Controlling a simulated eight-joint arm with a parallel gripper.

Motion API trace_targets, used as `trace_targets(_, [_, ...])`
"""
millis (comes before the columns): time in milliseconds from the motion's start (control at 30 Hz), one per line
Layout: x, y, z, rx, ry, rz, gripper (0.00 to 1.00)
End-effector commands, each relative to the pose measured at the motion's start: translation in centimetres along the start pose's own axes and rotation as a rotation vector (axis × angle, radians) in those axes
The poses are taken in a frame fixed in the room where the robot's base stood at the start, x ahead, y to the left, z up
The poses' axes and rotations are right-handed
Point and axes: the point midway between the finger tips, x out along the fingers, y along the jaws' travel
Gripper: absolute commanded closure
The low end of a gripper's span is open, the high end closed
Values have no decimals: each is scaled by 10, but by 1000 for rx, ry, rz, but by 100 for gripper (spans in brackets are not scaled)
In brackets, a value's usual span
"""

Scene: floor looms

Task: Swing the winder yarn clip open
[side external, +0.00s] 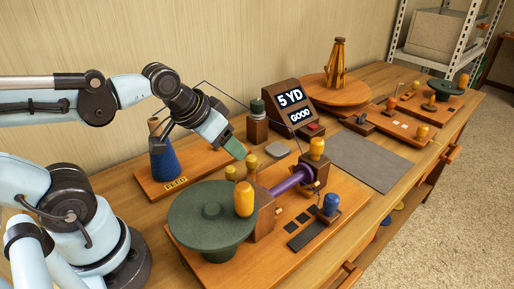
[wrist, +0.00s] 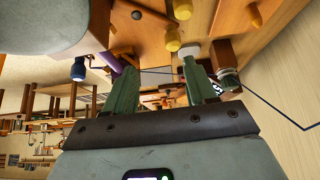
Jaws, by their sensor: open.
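The winder (side external: 235,215) stands on a wooden base at the front of the bench. It has a large green crank wheel (side external: 208,212) with a yellow knob (side external: 244,199) and a purple yarn spool (side external: 288,181). Small yellow knobs (side external: 252,164) stand behind the wheel, and another yellow knob (side external: 317,148) tops a post by the spool. I cannot tell which small part is the yarn clip. My gripper (side external: 236,147) hovers just behind the small yellow knobs. In the wrist view my gripper (wrist: 161,75) is open, with nothing visibly held between its green fingers.
A blue cone (side external: 164,158) stands on the FEED board at left. A dark thread runs near my arm to the green-topped post (side external: 257,122). A grey mat (side external: 368,161) lies clear at right.

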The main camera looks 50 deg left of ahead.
Motion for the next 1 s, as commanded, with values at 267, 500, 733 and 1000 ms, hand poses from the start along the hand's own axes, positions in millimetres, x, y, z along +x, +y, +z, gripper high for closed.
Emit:
trace_targets(267, [2,-7,-37,-87,-225,-21,44])
trace_targets(500, [16,-16,-65,-169,-436,-49,44])
trace_targets(733, [28,-20,-77,-216,-560,-70,44])
trace_targets(1000, [39,-22,-73,-224,-584,-74,44])
